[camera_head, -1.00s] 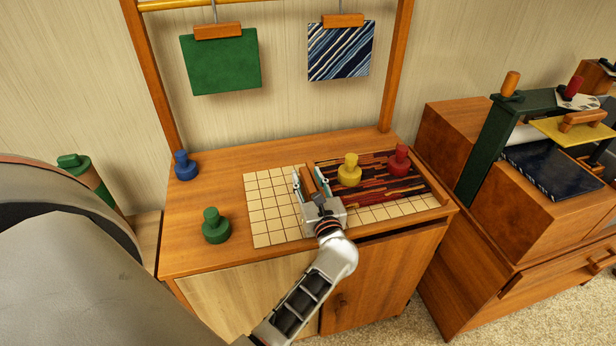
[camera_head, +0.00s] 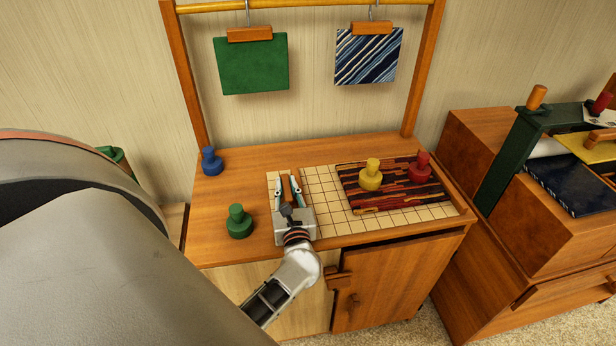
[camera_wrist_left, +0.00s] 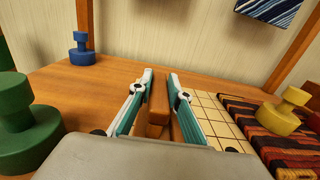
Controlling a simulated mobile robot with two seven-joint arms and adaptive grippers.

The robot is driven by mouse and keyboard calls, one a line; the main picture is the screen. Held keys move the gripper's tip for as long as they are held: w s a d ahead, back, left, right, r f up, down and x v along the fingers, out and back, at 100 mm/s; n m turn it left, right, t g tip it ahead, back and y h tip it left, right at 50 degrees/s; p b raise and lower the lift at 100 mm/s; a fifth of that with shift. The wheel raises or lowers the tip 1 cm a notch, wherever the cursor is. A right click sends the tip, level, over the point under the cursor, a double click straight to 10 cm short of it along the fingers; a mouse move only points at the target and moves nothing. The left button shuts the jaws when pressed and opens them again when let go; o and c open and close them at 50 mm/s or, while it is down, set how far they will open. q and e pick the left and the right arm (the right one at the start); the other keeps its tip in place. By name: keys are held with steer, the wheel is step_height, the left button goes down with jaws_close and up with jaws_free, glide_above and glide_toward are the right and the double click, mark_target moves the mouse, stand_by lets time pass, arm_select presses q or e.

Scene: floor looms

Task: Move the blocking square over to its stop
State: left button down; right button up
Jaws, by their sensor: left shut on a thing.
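The blocking square is a brown wooden bar (camera_head: 287,188), standing between my left fingers at the left end of the gridded board (camera_head: 322,190). My left gripper (camera_head: 289,181) is shut on it, with one finger on each side. In the left wrist view the bar (camera_wrist_left: 158,105) shows between the teal-lined fingers (camera_wrist_left: 158,85). The gripper hides the bar's near end and part of the board under it. I cannot make out a separate stop, nor whether the bar touches one. My right gripper is out of view.
A dark red patterned cloth (camera_head: 392,192) lies on the board's right part, under yellow (camera_head: 371,175) and red (camera_head: 420,168) knobbed weights. Green (camera_head: 239,222) and blue (camera_head: 212,162) weights stand left of the board. Swatches (camera_head: 251,65) hang behind. A press (camera_head: 515,150) stands at right.

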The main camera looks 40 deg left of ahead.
arm_select(q)
steer(key=shift+s+a, duration=1.15)
steer(key=shift+s, duration=0.1)
steer(key=c, duration=1.9)
jaws_free()
steer(key=shift+s+a, duration=0.15)
steer(key=shift+d, duration=0.2)
steer(key=shift+s+d+f, duration=0.1)
steer(key=shift+d, duration=0.1)
steer(key=v, duration=1.1)
steer(key=shift+s+d, duration=0.1)
steer(key=shift+s, duration=0.05)
